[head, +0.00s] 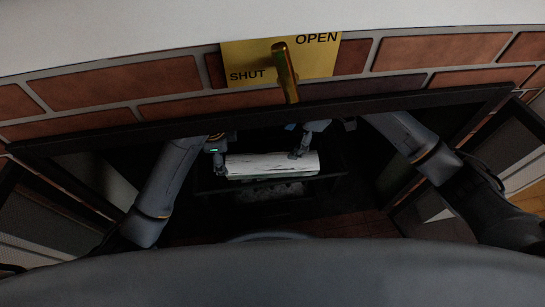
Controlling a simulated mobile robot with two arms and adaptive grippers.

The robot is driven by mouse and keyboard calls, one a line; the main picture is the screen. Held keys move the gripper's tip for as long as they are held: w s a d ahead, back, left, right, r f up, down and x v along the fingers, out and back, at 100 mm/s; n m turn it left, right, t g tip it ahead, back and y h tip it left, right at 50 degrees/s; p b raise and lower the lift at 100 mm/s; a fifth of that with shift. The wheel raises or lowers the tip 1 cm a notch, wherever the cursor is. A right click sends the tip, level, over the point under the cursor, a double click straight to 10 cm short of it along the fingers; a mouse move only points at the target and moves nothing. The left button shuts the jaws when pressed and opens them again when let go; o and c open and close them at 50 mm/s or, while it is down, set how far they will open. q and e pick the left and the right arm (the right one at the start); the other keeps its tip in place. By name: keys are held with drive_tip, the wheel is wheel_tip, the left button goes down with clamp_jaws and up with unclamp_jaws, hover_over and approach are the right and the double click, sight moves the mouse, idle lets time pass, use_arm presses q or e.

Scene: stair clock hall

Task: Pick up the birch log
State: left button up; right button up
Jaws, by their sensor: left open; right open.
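The birch log (268,163) is white with dark streaks and lies crosswise inside the dark fireplace, in the middle of the head view. My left gripper (218,164) is open at the log's left end. My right gripper (301,148) is open at the log's right part, with a finger overlapping its upper edge. I cannot tell whether either gripper touches the log. The log's underside is hidden.
A dark grate (328,177) is under the log, with greyish material below it. A black frame (130,133) surrounds the opening, with mesh doors (508,150) open at the sides. Above, a brass lever (285,72) sticks out from a yellow OPEN/SHUT plate (245,57) on the brick wall (120,80).

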sight(274, 161)
use_arm(q)
drive_tip(key=shift+f, duration=0.1)
use_arm(e)
drive_tip(key=shift+s+a+f, duration=0.1)
use_arm(q)
drive_tip(key=shift+f, duration=0.3)
drive_tip(key=f, duration=0.3)
drive_tip(key=w+f, duration=0.1)
drive_tip(key=f, duration=0.3)
drive_tip(key=w+f, duration=0.1)
drive_tip(key=f, duration=0.3)
use_arm(e)
drive_tip(key=x, duration=1.1)
drive_tip(key=shift+a+f, duration=0.2)
drive_tip(key=shift+f, duration=0.15)
use_arm(q)
drive_tip(key=c, duration=1.3)
use_arm(e)
drive_tip(key=c, duration=1.3)
use_arm(q)
drive_tip(key=shift+w+r, duration=0.1)
drive_tip(key=c, duration=0.5)
use_arm(e)
drive_tip(key=shift+c, duration=0.9)
